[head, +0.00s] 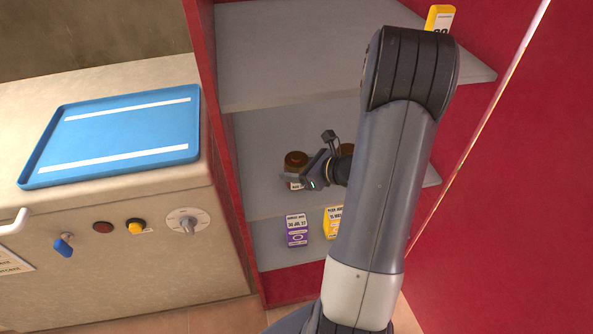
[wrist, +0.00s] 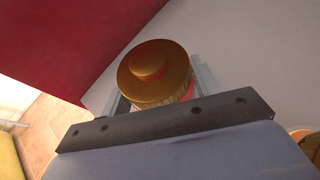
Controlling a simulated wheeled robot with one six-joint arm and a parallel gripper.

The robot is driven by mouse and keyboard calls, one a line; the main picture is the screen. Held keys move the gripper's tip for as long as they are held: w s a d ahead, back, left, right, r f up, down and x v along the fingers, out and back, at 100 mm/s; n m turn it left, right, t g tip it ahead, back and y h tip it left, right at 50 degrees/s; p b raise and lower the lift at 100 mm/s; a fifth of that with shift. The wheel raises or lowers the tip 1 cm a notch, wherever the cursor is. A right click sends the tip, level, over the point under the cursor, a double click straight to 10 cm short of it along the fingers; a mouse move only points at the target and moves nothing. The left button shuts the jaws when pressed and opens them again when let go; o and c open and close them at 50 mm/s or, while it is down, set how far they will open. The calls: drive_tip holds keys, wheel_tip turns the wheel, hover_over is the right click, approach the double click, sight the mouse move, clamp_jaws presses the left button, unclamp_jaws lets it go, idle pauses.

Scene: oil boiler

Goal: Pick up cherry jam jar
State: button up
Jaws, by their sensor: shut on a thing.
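A jar with a brown-gold lid (head: 296,160) is on the middle shelf inside the red cabinet. Its label is mostly hidden, so I cannot read which jam it is. My gripper (head: 308,176) reaches in from the right and is shut on this jar. In the wrist view the round lid (wrist: 155,72) shows between the grey fingers, with the dark gripper bar in front. A bit of pale and red label shows under the lid. I cannot tell whether the jar's base touches the shelf.
A second brown lid (head: 347,149) is partly hidden behind my wrist. The upper shelf (head: 285,60) is close above my arm. A blue tray (head: 110,135) lies empty on the counter at left.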

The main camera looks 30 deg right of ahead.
drive_tip(key=c, duration=0.6)
drive_tip(key=shift+r, duration=0.1)
